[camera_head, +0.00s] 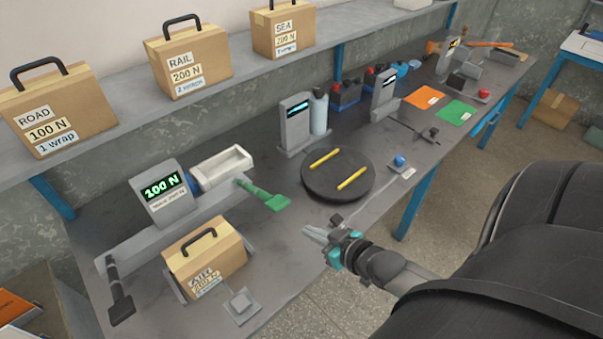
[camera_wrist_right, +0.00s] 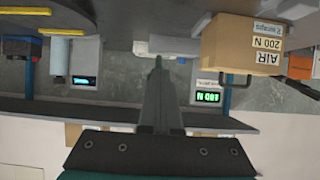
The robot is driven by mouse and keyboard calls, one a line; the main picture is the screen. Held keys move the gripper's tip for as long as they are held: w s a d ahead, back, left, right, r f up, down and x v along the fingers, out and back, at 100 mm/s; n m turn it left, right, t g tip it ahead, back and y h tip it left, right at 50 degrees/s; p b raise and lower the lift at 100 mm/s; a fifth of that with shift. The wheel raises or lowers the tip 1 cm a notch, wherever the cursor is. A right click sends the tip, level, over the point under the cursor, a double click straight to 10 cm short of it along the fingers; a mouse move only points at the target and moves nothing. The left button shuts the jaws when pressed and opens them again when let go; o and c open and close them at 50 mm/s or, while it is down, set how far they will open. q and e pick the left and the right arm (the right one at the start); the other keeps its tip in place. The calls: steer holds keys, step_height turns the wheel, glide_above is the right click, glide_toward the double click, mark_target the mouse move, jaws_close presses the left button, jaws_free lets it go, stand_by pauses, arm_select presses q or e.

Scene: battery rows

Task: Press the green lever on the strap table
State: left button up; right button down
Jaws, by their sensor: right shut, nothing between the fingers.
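The green lever (camera_head: 265,197) sticks out toward the front right from the strap machine (camera_head: 130,240), beside its white trough (camera_head: 222,168). The machine's display (camera_head: 160,187) reads 100 N; it also shows upside down in the right wrist view (camera_wrist_right: 208,97). My right gripper (camera_head: 312,232) is shut and empty, in front of and to the right of the green lever, apart from it in the head view. In the right wrist view my shut fingers (camera_wrist_right: 158,75) point up the picture, and I cannot make out the lever there. My left gripper is not in view.
A cardboard case marked AIR 200 N (camera_head: 205,262) stands in front of the machine, and a black lever (camera_head: 120,295) is at its left end. A round black turntable (camera_head: 335,185) with two yellow bars lies behind my right gripper. Labelled cases stand on the shelf (camera_head: 130,105).

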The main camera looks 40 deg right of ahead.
steer(key=shift+v, duration=0.85)
steer(key=shift+f, duration=0.2)
steer(key=s+f+b, duration=0.1)
steer(key=f, duration=0.3)
steer(key=s+f+g+b, duration=0.1)
steer(key=s+f, duration=0.1)
steer(key=f, duration=0.3)
steer(key=s+f+g+b, duration=0.1)
steer(key=f, duration=0.3)
steer(key=shift+s+d+f+m+h+b, duration=0.15)
steer(key=shift+d+f+m+h+b, duration=0.15)
steer(key=shift+d+f+h+b, duration=0.1)
steer(key=s+a+f+g+b, duration=0.3)
steer(key=s+f, duration=0.5)
steer(key=f, duration=0.2)
steer(key=s+a+f+n+g+b, duration=0.1)
steer(key=s+a+f+g+b, duration=0.2)
steer(key=s+f, duration=0.5)
steer(key=s+a+f+n+g+b, duration=0.1)
steer(key=s+a+f+g+b, duration=0.2)
steer(key=s+f, duration=0.5)
step_height(320, 180, down, 5)
steer(key=shift+a+b, duration=0.65)
steer(key=shift+a, duration=0.15)
steer(key=shift+d, duration=0.2)
